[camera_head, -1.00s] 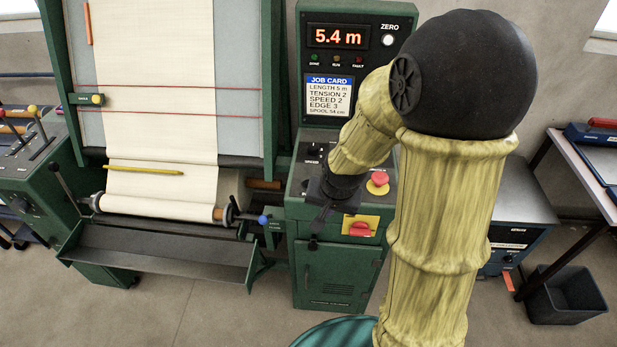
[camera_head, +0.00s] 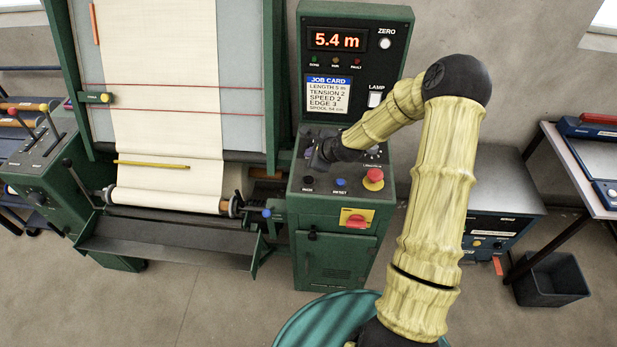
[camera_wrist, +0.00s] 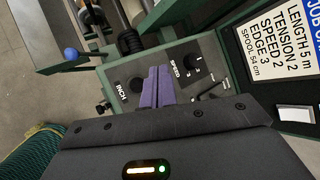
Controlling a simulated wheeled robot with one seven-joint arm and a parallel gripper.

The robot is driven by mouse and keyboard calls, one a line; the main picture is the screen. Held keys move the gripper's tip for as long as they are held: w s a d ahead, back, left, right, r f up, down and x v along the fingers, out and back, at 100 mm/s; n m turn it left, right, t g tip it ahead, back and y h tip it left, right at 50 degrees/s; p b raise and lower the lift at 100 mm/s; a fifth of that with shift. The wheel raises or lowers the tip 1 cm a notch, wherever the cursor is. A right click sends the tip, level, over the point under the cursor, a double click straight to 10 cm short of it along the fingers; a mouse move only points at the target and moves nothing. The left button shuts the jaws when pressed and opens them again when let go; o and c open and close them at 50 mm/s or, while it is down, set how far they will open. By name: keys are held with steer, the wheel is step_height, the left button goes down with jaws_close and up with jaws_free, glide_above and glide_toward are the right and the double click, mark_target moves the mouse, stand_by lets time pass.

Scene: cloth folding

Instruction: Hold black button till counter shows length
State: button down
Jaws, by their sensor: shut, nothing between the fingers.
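The counter (camera_head: 337,39) on the upright green panel shows 5.4 m in red digits. The job card (camera_head: 329,94) below it reads length 5 m. The black button (camera_head: 308,182) is at the front left of the sloping console top. In the wrist view a black round button (camera_wrist: 136,85) sits by the label INCH. My gripper (camera_head: 314,158) is over the console's left part, behind the black button in the head view. Its purple fingers (camera_wrist: 158,85) are shut together and empty, beside the button in the wrist view. Whether they touch the console is unclear.
A blue button (camera_head: 340,183), a red mushroom button (camera_head: 373,178) and a red switch on a yellow plate (camera_head: 355,219) are close by. The speed dial (camera_wrist: 191,75) is near my fingers. Cream cloth (camera_head: 165,100) hangs left, with a yellow rod (camera_head: 150,164) across it.

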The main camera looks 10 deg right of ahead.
steer(key=shift+f, duration=0.1)
steer(key=b, duration=0.7)
glide_toward(307, 176)
steer(key=x, duration=0.3)
steer(key=r+x, duration=0.1)
steer(key=x, duration=0.1)
steer(key=shift+w+a+f, duration=0.15)
steer(key=shift+w+a, duration=0.15)
steer(key=shift+w, duration=0.2)
stand_by(0.9)
steer(key=shift+f, duration=0.4)
steer(key=shift+f, duration=0.45)
stand_by(4.1)
